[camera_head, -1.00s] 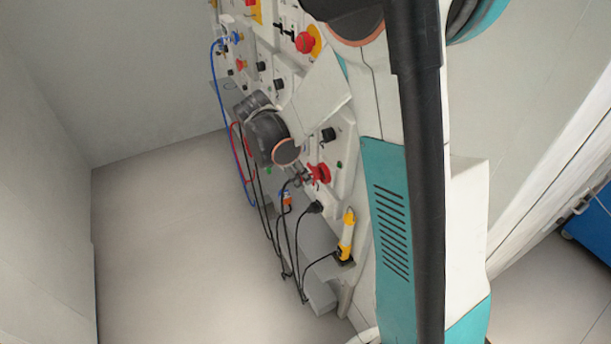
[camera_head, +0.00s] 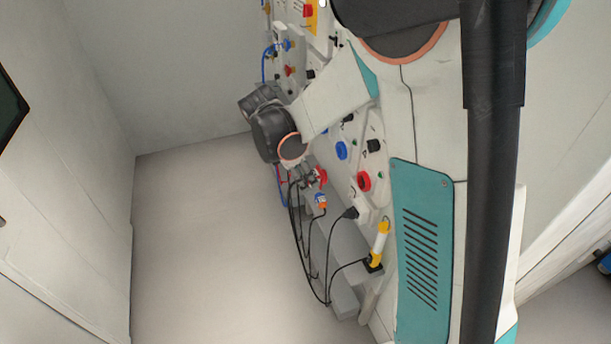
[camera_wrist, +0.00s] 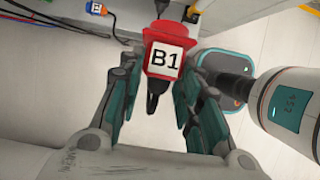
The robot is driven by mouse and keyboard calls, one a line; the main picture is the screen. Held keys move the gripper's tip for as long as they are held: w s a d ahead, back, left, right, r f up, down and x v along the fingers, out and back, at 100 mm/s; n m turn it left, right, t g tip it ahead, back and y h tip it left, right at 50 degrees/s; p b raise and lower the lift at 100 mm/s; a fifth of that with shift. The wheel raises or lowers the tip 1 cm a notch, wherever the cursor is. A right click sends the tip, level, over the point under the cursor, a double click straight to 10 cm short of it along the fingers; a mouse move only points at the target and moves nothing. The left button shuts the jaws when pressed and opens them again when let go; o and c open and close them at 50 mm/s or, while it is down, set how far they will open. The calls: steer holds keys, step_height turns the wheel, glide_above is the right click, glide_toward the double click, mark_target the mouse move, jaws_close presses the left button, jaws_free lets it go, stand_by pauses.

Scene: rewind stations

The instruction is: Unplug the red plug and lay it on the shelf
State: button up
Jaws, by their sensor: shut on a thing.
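The red plug (camera_wrist: 160,38) carries a white B1 label and sits between the fingers of my gripper (camera_wrist: 158,70) in the wrist view. Its black cable end points toward the palm. In the head view the plug (camera_head: 322,177) is at my gripper (camera_head: 309,177), apart from the wall panel. A red-ringed socket (camera_head: 364,181) on the panel shows uncovered. A grey shelf (camera_head: 342,238) juts out below the panel. My gripper is shut on the plug, in the air.
An orange-and-blue plug (camera_head: 321,201) and a black plug (camera_head: 350,212) are near the shelf, with black cables hanging down. A blue socket (camera_head: 341,150) is above. The floor (camera_head: 210,250) to the left is clear.

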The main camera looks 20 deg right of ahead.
steer(key=c, duration=0.3)
steer(key=shift+a, duration=1.55)
stand_by(0.4)
steer(key=a, duration=0.6)
steer(key=shift+w+b, duration=0.15)
steer(key=shift+b, duration=0.2)
stand_by(0.4)
